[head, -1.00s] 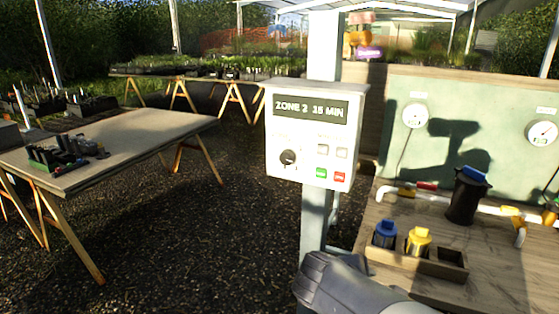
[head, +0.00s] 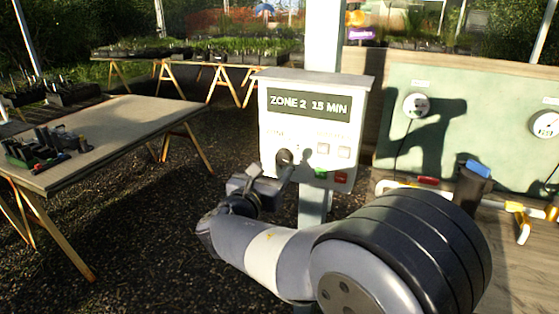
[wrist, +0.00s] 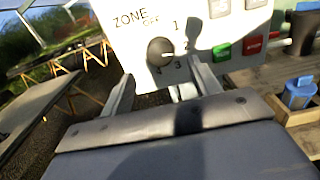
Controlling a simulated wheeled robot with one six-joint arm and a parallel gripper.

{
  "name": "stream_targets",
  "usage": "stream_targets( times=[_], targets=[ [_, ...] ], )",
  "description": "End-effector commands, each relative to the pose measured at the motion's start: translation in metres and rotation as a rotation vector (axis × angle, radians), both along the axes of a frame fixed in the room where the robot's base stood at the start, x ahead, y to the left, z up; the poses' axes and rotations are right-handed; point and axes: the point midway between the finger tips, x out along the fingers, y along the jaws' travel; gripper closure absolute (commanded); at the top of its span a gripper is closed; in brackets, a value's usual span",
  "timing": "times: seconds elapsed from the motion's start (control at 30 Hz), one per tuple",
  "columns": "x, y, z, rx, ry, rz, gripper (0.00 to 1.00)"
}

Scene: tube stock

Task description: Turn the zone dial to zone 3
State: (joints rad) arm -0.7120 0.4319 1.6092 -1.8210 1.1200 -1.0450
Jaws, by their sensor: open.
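The control box (head: 310,112) is on a post, and its display (head: 309,104) reads "ZONE 2 15 MIN". The round dark zone dial (wrist: 160,51) is on its white face, with OFF, 1, 2, 3 and 4 around it; its pale mark points right, toward 2. In the head view the dial (head: 284,157) is partly covered by my gripper (head: 271,167). In the wrist view my gripper (wrist: 160,70) is open, one finger to each side below the dial, with nothing between them. I cannot tell whether a finger touches the dial.
A green button (wrist: 222,50) and a red button (wrist: 255,43) are right of the dial, close to the right finger. A wooden table (head: 120,130) with small dark items stands left. A bench with pipes and a blue-topped dark container (head: 472,188) is right.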

Motion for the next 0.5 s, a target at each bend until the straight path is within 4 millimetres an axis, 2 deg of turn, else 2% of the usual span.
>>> stream_targets(
  times=[0.03,0.2,0.33,0.5],
  targets=[
    [0.01,-0.005,0.001,-0.001,0.0,-0.005,0.41],
    [0.036,-0.014,0.001,0.001,0.001,-0.003,0.41],
    [0.047,-0.018,0.0,0.003,0.001,-0.002,0.41],
    [0.052,-0.02,0.0,0.002,0.0,-0.001,0.41]
  ],
)
